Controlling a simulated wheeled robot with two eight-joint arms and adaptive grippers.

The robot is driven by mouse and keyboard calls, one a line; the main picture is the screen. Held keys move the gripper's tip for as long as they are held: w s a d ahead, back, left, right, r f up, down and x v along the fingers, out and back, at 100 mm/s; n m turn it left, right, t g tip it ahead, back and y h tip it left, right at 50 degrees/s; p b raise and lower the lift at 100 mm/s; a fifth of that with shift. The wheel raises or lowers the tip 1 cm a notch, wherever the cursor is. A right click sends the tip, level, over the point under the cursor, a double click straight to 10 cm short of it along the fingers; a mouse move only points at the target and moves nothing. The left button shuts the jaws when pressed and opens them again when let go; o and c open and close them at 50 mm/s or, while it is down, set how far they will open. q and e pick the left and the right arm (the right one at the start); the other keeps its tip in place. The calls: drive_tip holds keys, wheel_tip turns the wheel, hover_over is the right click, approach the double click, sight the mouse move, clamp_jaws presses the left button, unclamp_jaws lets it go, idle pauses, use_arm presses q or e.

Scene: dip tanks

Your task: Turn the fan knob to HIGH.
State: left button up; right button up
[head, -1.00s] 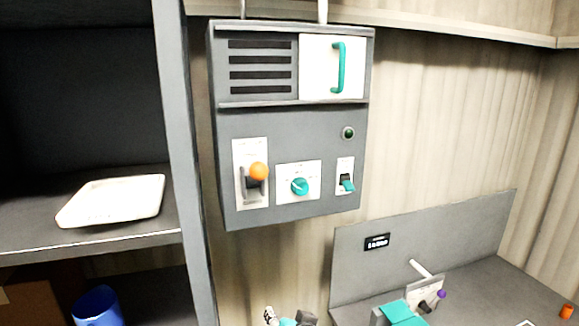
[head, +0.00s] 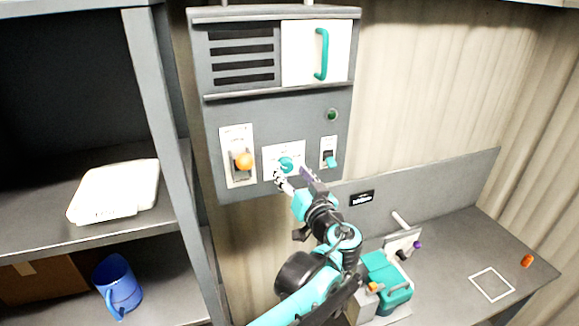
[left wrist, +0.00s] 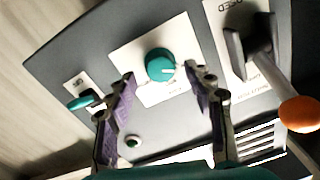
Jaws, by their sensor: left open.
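The fan knob (head: 285,164) is a round teal knob on a white plate (head: 270,176), low on the grey wall panel (head: 262,112). In the left wrist view the knob (left wrist: 160,65) shows a pale pointer mark; the plate's lettering is too blurred to read. My left gripper (head: 294,178) is just in front of and below the knob in the head view. In the left wrist view its two fingers (left wrist: 160,85) are spread, with the knob showing between and beyond the tips. They do not visibly touch it. My right gripper is not in view.
An orange-tipped lever (head: 244,161) sits left of the knob and a teal switch (head: 330,160) right of it. A green lamp (head: 332,115) and a teal door handle (head: 321,54) are above. Shelves with a white tray (head: 115,190) and blue mug (head: 118,287) stand left.

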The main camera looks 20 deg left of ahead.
use_arm(q)
drive_tip(key=shift+x, duration=0.8)
drive_tip(key=shift+s, duration=0.1)
drive_tip(key=c, duration=1.2)
drive_tip(key=shift+o, duration=0.2)
